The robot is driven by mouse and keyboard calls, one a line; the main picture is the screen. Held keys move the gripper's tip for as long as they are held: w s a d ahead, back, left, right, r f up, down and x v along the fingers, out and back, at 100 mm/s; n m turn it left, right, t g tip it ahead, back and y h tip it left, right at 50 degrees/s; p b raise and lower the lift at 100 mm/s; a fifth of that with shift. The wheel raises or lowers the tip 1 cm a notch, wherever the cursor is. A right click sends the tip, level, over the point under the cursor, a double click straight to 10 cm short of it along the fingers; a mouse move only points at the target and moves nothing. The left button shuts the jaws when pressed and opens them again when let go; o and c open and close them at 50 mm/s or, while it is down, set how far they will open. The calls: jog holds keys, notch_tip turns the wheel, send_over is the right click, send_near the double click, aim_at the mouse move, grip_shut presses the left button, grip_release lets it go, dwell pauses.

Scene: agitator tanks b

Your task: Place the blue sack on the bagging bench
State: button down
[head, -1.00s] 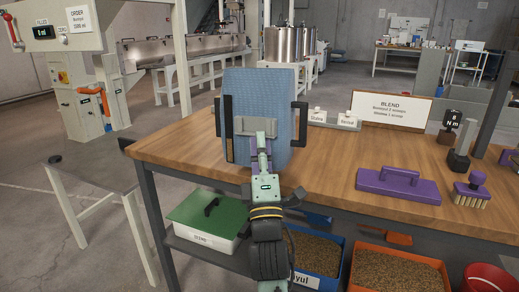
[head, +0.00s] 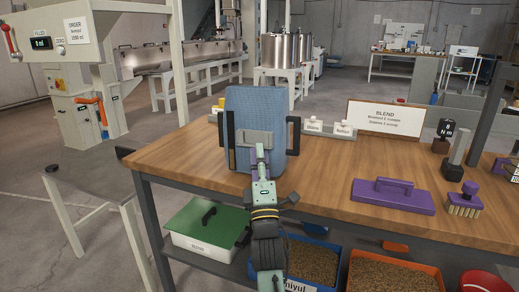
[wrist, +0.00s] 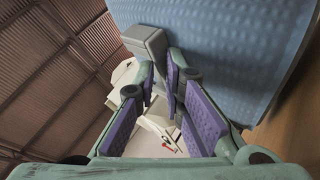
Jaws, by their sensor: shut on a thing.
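The blue sack (head: 262,105) is upright at the left part of the wooden bagging bench (head: 330,158) in the head view, with a dark strap handle at each side. My gripper (head: 258,147) is in front of it and shut on the grey handle block (head: 257,138) on its near face. In the wrist view my gripper's purple-padded fingers (wrist: 163,78) are at the grey block (wrist: 147,45), and the sack's blue cloth (wrist: 225,50) fills the upper right. The sack's bottom is close to the bench top; I cannot tell whether it touches.
A purple float (head: 393,194) and a brush (head: 466,200) lie on the bench to the right. Small labelled blocks (head: 328,127) and a BLEND sign (head: 385,117) stand behind. Below are a green-lidded box (head: 205,228) and grain bins (head: 375,275). The bench top between sack and float is clear.

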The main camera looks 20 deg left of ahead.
jog(key=shift+f, duration=0.55)
jog(key=c, duration=2.2)
grip_release()
jog(key=shift+w+a+f, duration=0.1)
jog(key=shift+f, duration=0.15)
jog(key=o, duration=0.5)
jog(key=shift+r, duration=0.1)
